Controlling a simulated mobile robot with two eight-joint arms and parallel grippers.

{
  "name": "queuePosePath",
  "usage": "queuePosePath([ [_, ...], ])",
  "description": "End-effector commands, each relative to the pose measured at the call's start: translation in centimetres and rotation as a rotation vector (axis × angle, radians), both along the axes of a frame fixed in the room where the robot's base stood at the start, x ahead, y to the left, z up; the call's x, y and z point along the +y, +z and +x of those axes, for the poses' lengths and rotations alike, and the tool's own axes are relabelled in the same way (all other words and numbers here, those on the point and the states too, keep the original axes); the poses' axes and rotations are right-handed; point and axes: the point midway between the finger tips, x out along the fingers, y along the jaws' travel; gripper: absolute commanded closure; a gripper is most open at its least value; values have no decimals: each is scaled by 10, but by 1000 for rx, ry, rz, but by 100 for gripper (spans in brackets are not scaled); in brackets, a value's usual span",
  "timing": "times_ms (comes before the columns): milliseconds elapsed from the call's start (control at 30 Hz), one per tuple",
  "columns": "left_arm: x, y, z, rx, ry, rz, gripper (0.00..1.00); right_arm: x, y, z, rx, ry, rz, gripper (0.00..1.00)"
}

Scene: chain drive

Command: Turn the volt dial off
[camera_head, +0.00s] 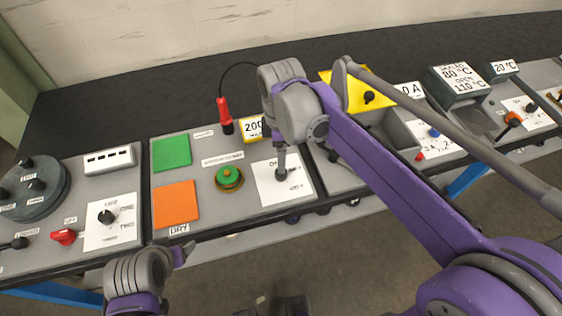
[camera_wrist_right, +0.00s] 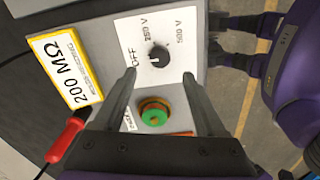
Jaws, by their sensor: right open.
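The volt dial (camera_wrist_right: 158,56) is a small black knob on a white plate (camera_wrist_right: 150,25) marked OFF, 250 V and 500 V. In the right wrist view it sits just beyond and between my right gripper's fingertips (camera_wrist_right: 160,76), which are apart with nothing held. A small pale mark shows on the knob; I cannot tell exactly which label it points to. In the head view my right gripper (camera_head: 281,170) hangs over the white plate (camera_head: 298,192) and hides the dial. My left gripper (camera_head: 182,256) is low in front of the bench, its jaws unclear.
A green button on a brass ring (camera_head: 229,177) is left of the dial plate. A red probe (camera_head: 225,112) and a yellow-framed 200 MΩ sign (camera_head: 252,129) stand behind. Green (camera_head: 171,153) and orange (camera_head: 176,207) pads lie farther left. My right arm covers the bench to the right.

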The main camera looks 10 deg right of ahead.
Motion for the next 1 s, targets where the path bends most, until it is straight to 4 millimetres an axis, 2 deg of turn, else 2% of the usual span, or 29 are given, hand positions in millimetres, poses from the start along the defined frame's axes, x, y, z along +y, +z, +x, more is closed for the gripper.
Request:
queuePosePath([
  [100,0,2,1,-1,0,0,26,0,21,0,0,0,0,26],
  [300,0,3,1,-2,0,0,26,0,38,0,0,0,0,26],
  [867,0,3,1,-2,0,0,26,0,39,-1,-1,-4,0,26],
  [1000,0,4,1,-2,0,0,26,-8,34,-13,-36,-108,8,26],
])
